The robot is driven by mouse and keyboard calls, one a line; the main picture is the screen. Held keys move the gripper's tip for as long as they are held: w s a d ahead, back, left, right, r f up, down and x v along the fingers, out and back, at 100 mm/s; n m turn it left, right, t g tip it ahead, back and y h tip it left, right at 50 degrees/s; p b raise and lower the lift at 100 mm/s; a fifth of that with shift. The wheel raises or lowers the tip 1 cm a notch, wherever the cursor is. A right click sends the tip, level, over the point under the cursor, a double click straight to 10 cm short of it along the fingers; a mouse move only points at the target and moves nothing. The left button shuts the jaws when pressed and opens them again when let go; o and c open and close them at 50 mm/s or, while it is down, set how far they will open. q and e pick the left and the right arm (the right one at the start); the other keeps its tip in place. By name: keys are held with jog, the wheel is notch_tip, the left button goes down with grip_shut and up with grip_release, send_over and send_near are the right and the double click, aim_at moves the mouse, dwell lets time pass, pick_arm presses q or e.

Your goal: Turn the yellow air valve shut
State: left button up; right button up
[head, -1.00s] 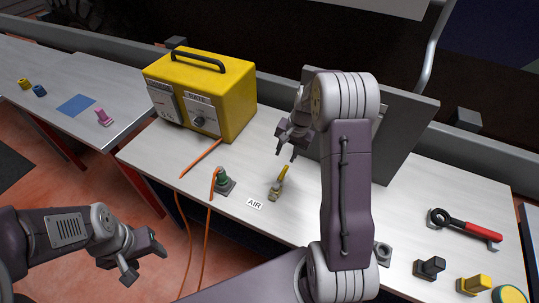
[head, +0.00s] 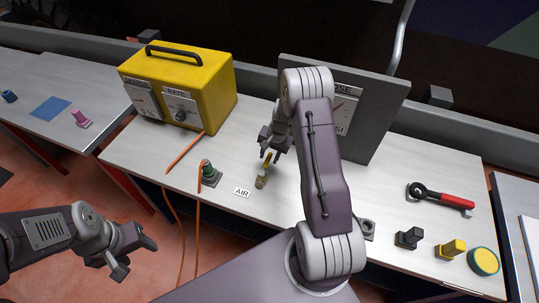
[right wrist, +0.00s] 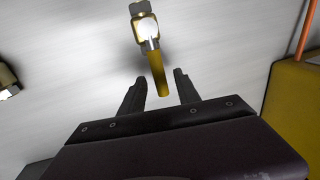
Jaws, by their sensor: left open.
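The air valve is a small brass fitting (head: 261,181) on the bench beside the AIR label (head: 242,192), with a yellow lever (head: 267,160). In the right wrist view the yellow lever (right wrist: 158,72) points from the brass body (right wrist: 145,24) toward my gripper. My right gripper (right wrist: 157,82) is open, with the lever's end between its two fingers and a gap on each side. In the head view my right gripper (head: 271,155) is just above the lever and partly covers it. My left gripper (head: 134,262) is open and empty, in front of the bench at lower left.
A yellow box (head: 205,85) marked RATE stands at the back left. A grey gauge panel (head: 375,110) stands behind my right arm. An orange hose (head: 183,235) hangs from a green connector (head: 209,172). A red-handled wrench (head: 442,199) lies at right.

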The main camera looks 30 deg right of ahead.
grip_shut()
dwell(1.4)
